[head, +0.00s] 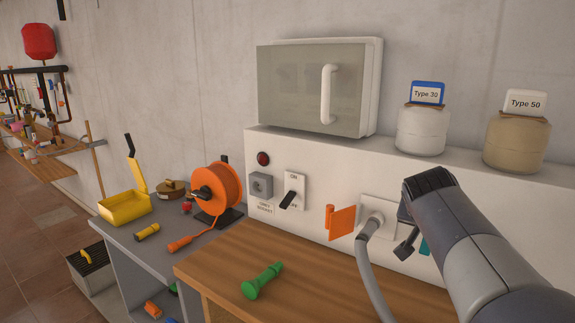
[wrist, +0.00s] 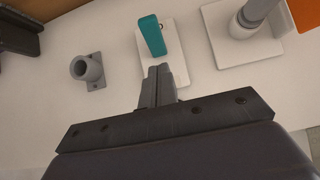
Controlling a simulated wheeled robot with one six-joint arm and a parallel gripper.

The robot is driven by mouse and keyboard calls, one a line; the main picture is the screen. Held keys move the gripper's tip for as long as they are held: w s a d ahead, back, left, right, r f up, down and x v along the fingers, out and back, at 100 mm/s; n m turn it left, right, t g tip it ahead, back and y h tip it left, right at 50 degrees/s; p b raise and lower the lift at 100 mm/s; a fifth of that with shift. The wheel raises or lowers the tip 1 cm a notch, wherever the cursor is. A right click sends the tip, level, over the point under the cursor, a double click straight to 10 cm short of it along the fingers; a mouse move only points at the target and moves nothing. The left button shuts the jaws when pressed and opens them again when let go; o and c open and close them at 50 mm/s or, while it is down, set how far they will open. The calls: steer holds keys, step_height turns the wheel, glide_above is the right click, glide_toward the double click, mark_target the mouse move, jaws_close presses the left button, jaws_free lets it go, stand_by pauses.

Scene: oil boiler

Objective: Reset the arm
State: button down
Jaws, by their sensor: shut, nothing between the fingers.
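My arm reaches in from the lower right of the head view. My gripper (head: 405,250) is in front of the white panel, to the right of the grey plug and its cable. In the wrist view my gripper (wrist: 158,72) is shut and empty, its fingertips side by side. The fingers overlap the lower part of a white plate with a teal lever (wrist: 151,36). I cannot tell whether they touch it. In the head view only a small piece of the teal lever (head: 425,247) shows behind my arm.
The grey plug (head: 371,224) sits in a white socket beside an orange flap (head: 342,221). A green object (head: 262,281) lies on the wooden bench (head: 215,262). An orange cable reel (head: 217,190) stands on the grey table. A grey pipe stub (wrist: 87,70) is left of the lever.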

steer(key=w+g+p, duration=0.1)
steer(key=p, duration=0.3)
steer(key=d+r+g+y+p, duration=0.1)
steer(key=p, duration=0.4)
steer(key=shift+w+g+y, duration=0.3)
steer(key=shift+w+g, duration=0.05)
steer(key=shift+g, duration=0.05)
steer(key=shift+p, duration=0.35)
steer(key=g+p, duration=0.1)
steer(key=p, duration=0.1)
steer(key=y+p, duration=0.1)
steer(key=p, duration=0.2)
steer(key=shift+w+d+g+p, duration=0.2)
steer(key=shift+w+g+p, duration=0.1)
steer(key=shift+g, duration=0.1)
steer(key=shift+f+y+p, duration=0.15)
steer(key=shift+y+p, duration=0.15)
steer(key=shift+p, duration=0.1)
steer(key=shift+f, duration=0.1)
steer(key=shift+f+b, duration=0.15)
steer(key=shift+b, duration=0.75)
